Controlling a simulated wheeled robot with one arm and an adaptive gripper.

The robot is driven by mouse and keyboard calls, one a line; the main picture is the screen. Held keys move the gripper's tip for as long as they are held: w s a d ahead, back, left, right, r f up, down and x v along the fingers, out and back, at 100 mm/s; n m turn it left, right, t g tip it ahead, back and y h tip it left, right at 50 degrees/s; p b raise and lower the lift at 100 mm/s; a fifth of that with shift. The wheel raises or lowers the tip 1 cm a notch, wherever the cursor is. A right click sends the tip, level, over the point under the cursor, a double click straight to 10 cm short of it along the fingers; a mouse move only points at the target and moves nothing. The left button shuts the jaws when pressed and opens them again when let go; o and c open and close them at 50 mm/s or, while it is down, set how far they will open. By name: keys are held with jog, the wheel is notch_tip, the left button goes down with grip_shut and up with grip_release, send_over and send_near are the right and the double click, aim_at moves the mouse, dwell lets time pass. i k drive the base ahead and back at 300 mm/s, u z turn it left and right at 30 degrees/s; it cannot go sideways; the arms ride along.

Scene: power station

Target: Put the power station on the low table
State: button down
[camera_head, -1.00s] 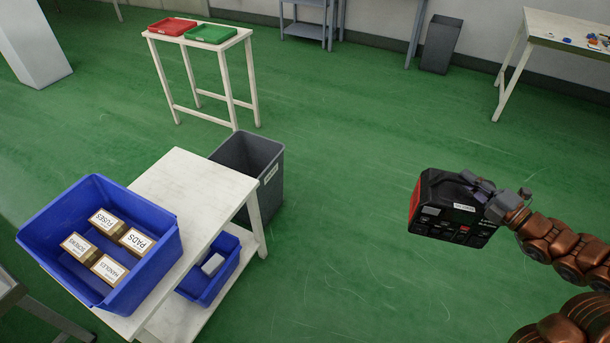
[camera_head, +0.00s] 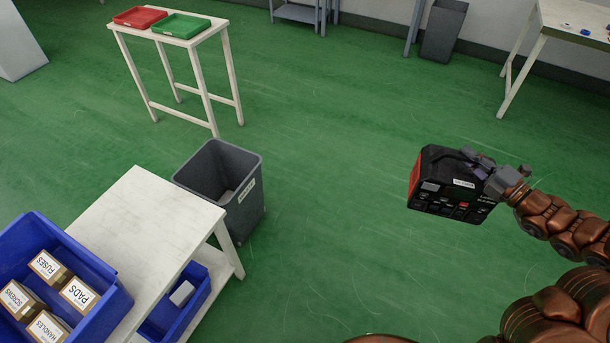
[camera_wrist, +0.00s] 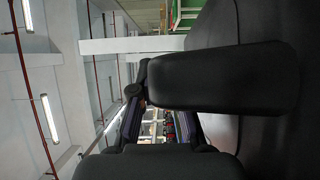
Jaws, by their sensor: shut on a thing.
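The power station (camera_head: 450,196) is a black box with red ends, a top handle and a small white label. It hangs above the green floor at the right of the head view. My gripper (camera_head: 484,174) is shut on its top, at the handle. In the wrist view the dark fingers of my gripper (camera_wrist: 190,112) fill much of the picture, and the grip itself is partly hidden. A low white table (camera_head: 150,218) with a lower shelf stands at the lower left, apart from the power station.
A blue bin (camera_head: 118,300) with several labelled boxes covers the table's left part. Another blue bin (camera_head: 205,300) sits on the lower shelf. A grey waste bin (camera_head: 250,212) stands behind the table. A taller white stand (camera_head: 210,32) holds red and green trays. Open floor lies between.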

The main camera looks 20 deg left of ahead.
aim_at(144, 220)
jog(key=i, duration=1.05)
jog(key=u, duration=3.55)
